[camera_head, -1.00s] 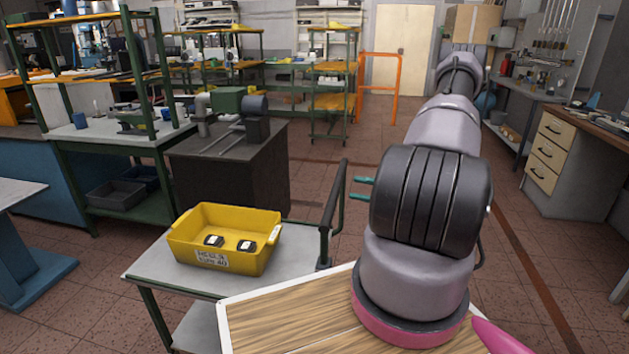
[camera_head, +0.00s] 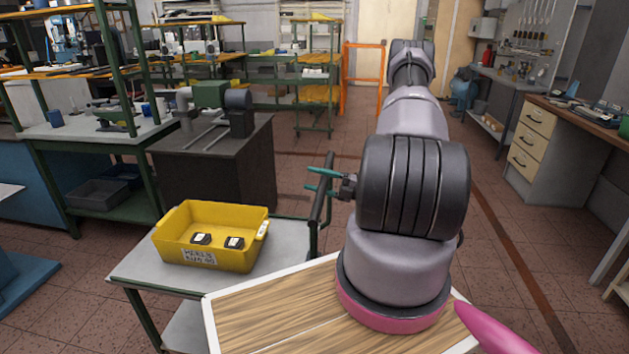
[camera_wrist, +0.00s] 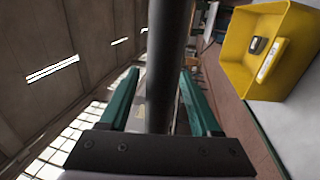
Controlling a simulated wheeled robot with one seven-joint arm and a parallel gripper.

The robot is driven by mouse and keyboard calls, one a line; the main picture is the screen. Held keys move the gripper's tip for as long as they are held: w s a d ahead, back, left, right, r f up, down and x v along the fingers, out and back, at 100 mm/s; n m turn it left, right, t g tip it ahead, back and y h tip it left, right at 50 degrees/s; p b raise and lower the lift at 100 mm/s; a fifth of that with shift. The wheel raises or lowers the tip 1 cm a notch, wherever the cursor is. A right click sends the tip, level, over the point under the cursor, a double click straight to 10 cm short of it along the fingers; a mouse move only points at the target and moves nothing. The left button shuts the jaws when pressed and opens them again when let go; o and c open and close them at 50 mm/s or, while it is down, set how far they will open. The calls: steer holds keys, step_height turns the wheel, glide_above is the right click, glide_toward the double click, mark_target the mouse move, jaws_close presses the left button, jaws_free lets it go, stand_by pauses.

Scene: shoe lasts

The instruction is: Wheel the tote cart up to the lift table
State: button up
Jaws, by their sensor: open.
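The tote cart (camera_head: 139,268) has a grey top and green legs and stands in front of me to the left. A yellow tote (camera_head: 222,257) with two small dark items sits on it. The cart's dark handle bar (camera_head: 317,210) rises at its right end. My gripper (camera_head: 307,178) is open at the bar. In the wrist view the bar (camera_wrist: 164,75) runs between the two teal fingers, with small gaps beside it. A table with a grey top and blue base (camera_head: 22,283), possibly the lift table, is cut off at the left edge.
A dark cabinet (camera_head: 215,180) with a vice-like tool stands behind the cart. A green-framed bench (camera_head: 95,150) is at the left. A drawer bench (camera_head: 545,150) stands at the right. Tiled floor is clear between the cabinet and the drawer bench.

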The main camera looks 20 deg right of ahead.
steer(key=shift+a, duration=0.1)
jaws_close()
stand_by(1.4)
